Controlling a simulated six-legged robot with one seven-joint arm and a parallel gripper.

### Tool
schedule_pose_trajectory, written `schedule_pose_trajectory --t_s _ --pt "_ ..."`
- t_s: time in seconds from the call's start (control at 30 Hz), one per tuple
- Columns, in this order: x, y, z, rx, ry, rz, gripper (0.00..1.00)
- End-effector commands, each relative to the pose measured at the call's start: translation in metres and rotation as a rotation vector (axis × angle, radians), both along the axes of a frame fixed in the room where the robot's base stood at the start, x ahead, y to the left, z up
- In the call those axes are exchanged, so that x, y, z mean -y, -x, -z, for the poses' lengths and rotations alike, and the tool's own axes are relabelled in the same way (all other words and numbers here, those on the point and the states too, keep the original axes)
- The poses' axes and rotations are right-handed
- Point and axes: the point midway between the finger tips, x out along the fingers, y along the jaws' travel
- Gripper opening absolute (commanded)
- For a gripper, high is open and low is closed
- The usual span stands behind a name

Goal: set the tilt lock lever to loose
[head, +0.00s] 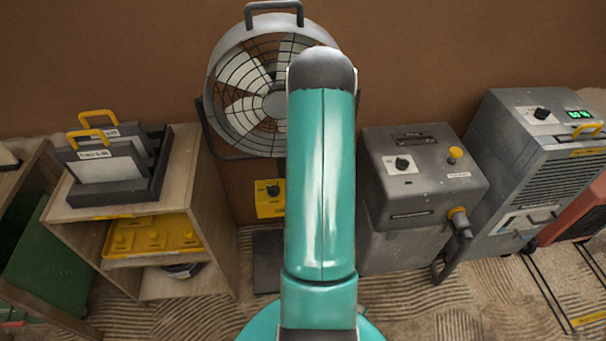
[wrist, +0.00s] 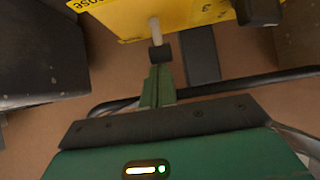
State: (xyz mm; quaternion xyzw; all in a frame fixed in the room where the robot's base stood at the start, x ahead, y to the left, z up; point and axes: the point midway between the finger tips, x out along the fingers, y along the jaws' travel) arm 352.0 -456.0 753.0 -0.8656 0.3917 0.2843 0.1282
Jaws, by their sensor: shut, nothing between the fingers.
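The tilt lock lever (wrist: 157,38) shows in the wrist view as a pale rod with a black tip, standing out from a yellow plate (wrist: 185,13). Part of a word, "OOSE", shows at the plate's upper left corner. My gripper (wrist: 157,72) is shut and empty, its green fingers together just below the lever's black tip. I cannot tell whether they touch it. In the head view my teal arm hides the gripper and the lever. A yellow plate (head: 270,207) with a black knob hangs below the large grey fan (head: 230,92).
A black knob (wrist: 258,11) sits beside the lever, and a dark bar (wrist: 285,76) crosses behind the fingers. A wooden shelf (head: 205,200) stands left of the fan. A grey machine (head: 430,185) with a hose and a dehumidifier-like unit (head: 530,150) stand right.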

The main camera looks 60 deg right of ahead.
Motion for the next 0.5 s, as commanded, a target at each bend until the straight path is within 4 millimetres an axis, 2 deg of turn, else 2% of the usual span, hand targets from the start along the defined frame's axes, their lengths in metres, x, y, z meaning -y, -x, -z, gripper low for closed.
schedule_pose_trajectory --t_s 0.5 --pt "-0.0103 0.0103 0.0073 -0.014 -0.018 0.001 0.00"
